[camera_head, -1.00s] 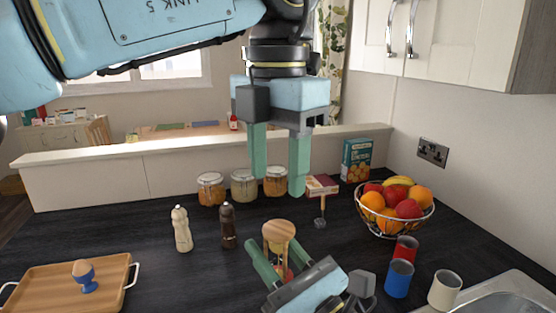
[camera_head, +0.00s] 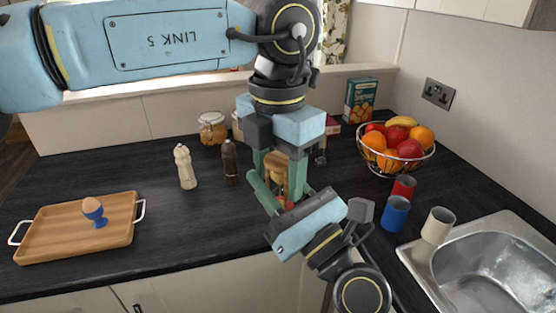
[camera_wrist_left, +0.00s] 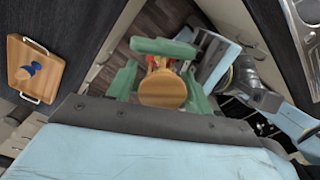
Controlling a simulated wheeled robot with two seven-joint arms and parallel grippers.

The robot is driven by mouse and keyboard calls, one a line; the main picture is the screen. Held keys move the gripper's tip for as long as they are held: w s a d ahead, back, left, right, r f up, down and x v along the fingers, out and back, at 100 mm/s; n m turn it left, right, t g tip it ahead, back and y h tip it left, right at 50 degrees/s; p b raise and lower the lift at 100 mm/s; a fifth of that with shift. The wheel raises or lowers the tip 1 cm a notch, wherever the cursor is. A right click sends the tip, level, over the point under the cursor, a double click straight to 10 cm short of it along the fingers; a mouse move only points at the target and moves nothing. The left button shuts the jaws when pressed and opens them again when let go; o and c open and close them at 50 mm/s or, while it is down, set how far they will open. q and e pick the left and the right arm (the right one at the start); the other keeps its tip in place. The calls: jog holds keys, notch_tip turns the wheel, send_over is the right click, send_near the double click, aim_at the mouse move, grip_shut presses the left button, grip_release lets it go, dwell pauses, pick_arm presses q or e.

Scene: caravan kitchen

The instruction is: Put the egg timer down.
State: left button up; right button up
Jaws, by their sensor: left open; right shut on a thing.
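The egg timer (camera_head: 276,160), with a round wooden top and a red part below, is partly hidden behind fingers. My right gripper (camera_head: 282,192), reaching in from the lower right, is shut on it and holds it upright or nearly so. My left gripper (camera_head: 279,174), on the arm from the left, points down with its fingers apart on either side of the timer's top. The left wrist view shows the wooden top (camera_wrist_left: 162,91) between the open left fingers (camera_wrist_left: 160,88), with floor behind it. I cannot tell whether these fingers touch it.
The dark worktop (camera_head: 190,225) is clear between the wooden tray (camera_head: 60,245) with the egg cup (camera_head: 95,214) and my grippers. Pale and dark mills (camera_head: 185,167) stand behind. Fruit bowl (camera_head: 395,150), coloured cups (camera_head: 396,213) and sink (camera_head: 490,270) are right.

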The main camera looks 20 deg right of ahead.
pick_arm(q)
jog(key=c, duration=0.6)
jog(key=shift+c, duration=0.8)
pick_arm(e)
jog(key=o, duration=1.1)
jog(key=shift+s, duration=0.1)
